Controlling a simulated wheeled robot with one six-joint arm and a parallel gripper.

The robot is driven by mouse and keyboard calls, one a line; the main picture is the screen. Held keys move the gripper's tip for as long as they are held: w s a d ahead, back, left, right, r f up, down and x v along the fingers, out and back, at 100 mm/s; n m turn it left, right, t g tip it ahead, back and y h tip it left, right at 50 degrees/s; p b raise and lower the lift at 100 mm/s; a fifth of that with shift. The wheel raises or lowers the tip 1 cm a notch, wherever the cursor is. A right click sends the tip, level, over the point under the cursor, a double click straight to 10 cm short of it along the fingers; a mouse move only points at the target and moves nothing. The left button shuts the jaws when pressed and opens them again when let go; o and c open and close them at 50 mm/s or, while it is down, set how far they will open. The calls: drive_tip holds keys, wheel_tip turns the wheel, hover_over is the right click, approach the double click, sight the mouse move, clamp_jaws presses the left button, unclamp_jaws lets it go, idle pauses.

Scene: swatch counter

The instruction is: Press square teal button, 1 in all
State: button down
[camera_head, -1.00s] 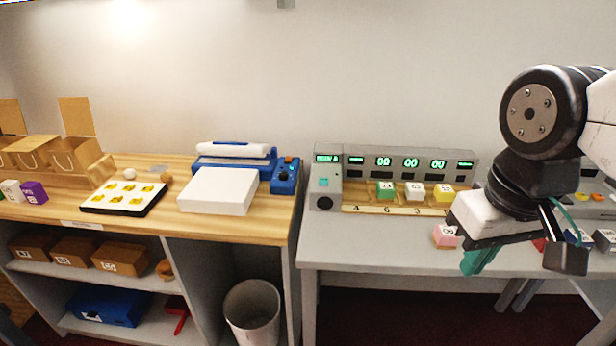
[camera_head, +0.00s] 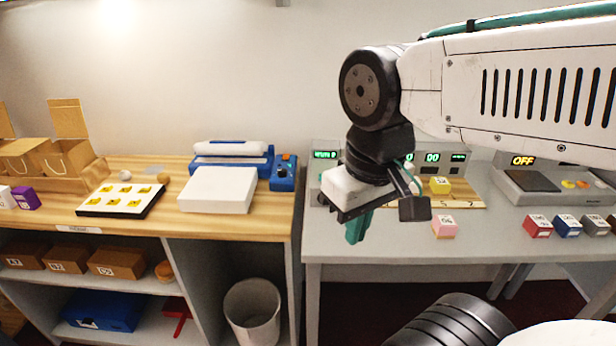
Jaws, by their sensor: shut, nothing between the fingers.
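The grey console (camera_head: 313,180) stands at the left end of the grey counter, with lit green displays along its top. My gripper (camera_head: 355,232) hangs in front of the console, its teal fingers pointing down and shut with nothing between them. The gripper body covers most of the console's left panel. The square teal button, seen on that panel earlier, is hidden behind it. No contact between my fingers and the console can be made out.
A yellow block (camera_head: 440,185) sits on the console's wooden ledge. A pink block (camera_head: 444,227) lies on the counter to the right of my gripper. Red (camera_head: 538,226), blue (camera_head: 567,226) and grey blocks stand further right, before a scale (camera_head: 530,182). A wooden bench (camera_head: 180,225) is left.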

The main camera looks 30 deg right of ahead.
drive_tip(key=w+d+f+t+h, duration=0.1)
drive_tip(key=w+d+h, duration=0.1)
drive_tip(key=w+d, duration=0.4)
drive_tip(key=w+d+f+m+t+h, duration=0.1)
drive_tip(key=w+d+h, duration=0.2)
drive_tip(key=w, duration=1.3)
drive_tip(key=w+d+f+t+h, duration=0.1)
drive_tip(key=w+d+t+h, duration=0.1)
drive_tip(key=w+d, duration=0.7)
drive_tip(key=w, duration=0.3)
drive_tip(key=shift+d+f+m, duration=0.2)
drive_tip(key=shift+f+m, duration=0.05)
drive_tip(key=shift+m, duration=0.05)
drive_tip(key=shift+w, duration=0.1)
drive_tip(key=shift+f, duration=4.4)
drive_tip(key=shift+f, duration=0.4)
